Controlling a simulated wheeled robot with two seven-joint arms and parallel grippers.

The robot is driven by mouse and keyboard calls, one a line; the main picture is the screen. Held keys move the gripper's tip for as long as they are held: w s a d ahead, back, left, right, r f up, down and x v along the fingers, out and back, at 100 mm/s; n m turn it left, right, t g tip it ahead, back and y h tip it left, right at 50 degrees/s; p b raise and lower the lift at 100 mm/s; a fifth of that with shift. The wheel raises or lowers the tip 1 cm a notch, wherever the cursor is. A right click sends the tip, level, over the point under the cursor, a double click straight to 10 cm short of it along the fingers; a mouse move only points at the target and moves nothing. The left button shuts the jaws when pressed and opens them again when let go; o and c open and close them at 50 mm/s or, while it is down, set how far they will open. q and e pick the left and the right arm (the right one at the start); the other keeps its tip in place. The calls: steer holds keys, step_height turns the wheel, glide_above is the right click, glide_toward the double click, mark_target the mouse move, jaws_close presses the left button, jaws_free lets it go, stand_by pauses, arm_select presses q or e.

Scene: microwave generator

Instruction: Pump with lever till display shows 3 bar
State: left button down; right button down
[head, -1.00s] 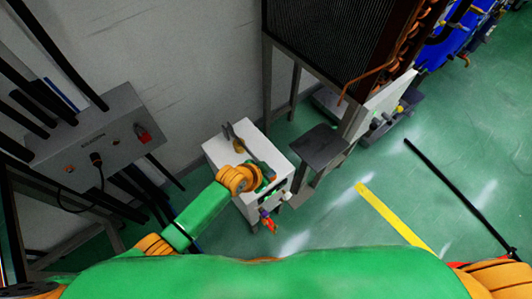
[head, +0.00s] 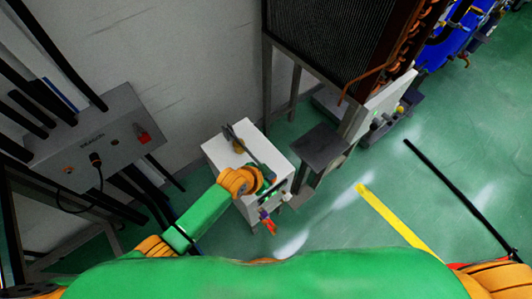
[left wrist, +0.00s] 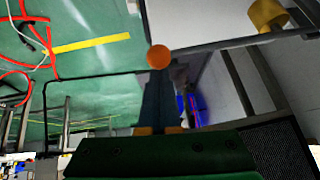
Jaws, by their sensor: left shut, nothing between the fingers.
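The white pump box (head: 222,150) stands low near the wall in the head view. In the left wrist view the dark fingers (left wrist: 160,100) are together, with nothing held. A round orange knob (left wrist: 158,57) shows at their tips; I cannot tell whether they touch it. The display cannot be read. My right gripper is out of view.
A dark grey stool-like stand (head: 320,147) is just right of the box. A grey control box (head: 100,135) with a red switch is at the left. A finned radiator unit (head: 340,45) stands behind.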

arm_select(q)
steer(key=w+a+r+p, duration=0.2)
steer(key=w+r+p, duration=0.2)
steer(key=r+p, duration=0.4)
steer(key=shift+a+r+p, duration=0.3)
steer(key=shift+a+r, duration=0.1)
steer(key=shift+r, duration=0.85)
stand_by(0.4)
steer(key=r+p, duration=0.1)
steer(key=w+r+p, duration=0.1)
steer(key=r, duration=0.1)
steer(key=a+r+p, duration=0.1)
steer(key=shift+w+a+r, duration=0.1)
steer(key=shift+w+r, duration=0.15)
steer(key=shift+r, duration=0.05)
stand_by(0.3)
